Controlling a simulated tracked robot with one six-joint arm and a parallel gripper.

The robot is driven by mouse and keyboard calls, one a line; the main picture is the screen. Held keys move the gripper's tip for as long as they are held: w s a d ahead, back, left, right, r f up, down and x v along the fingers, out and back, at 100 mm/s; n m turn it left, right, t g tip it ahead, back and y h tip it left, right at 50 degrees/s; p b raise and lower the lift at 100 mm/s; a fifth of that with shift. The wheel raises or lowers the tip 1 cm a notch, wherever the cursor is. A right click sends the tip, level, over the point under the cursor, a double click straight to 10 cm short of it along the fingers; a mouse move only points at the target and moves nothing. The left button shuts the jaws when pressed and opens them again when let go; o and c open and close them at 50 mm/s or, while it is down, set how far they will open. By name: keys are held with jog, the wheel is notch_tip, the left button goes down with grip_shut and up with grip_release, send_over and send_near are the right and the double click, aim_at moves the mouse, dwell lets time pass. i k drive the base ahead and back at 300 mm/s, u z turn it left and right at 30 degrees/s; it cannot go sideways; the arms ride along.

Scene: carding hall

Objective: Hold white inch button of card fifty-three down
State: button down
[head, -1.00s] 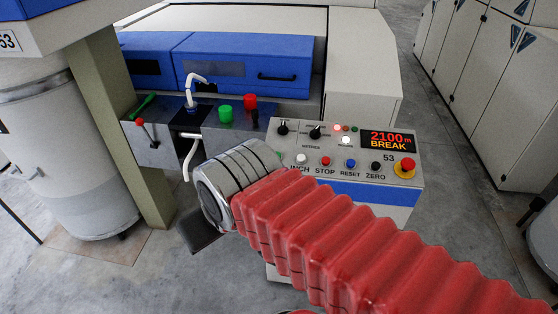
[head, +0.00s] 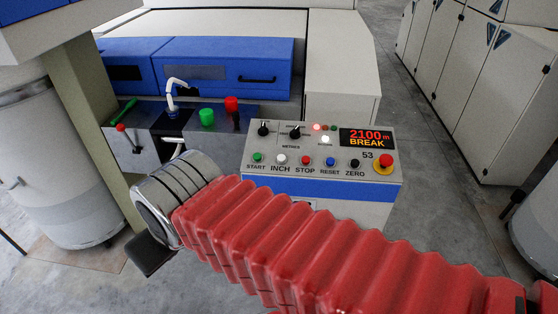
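The white inch button (head: 281,159) is on the sloped control panel (head: 255,140) of card 53, above the label INCH, between the green start button (head: 257,157) and the red stop button (head: 306,160). It looks unpressed and nothing touches it. My arm, in a red ribbed sleeve, crosses in front and below the panel. Its metal wrist part is left of the panel. A dark piece of my gripper (head: 150,254) shows beneath it, low at the left; the fingertips are not clear, so I cannot tell open from shut.
The panel display (head: 366,139) reads 2100 m BREAK, and a red light is lit. A red emergency knob (head: 383,163) is at the panel's right. Green (head: 207,117) and red (head: 232,104) knobs stand behind left. Grey floor is free right of the panel.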

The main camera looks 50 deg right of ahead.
aim_at(281, 158)
jog(key=z, duration=0.1)
jog(key=i, duration=1)
jog(key=u, duration=0.1)
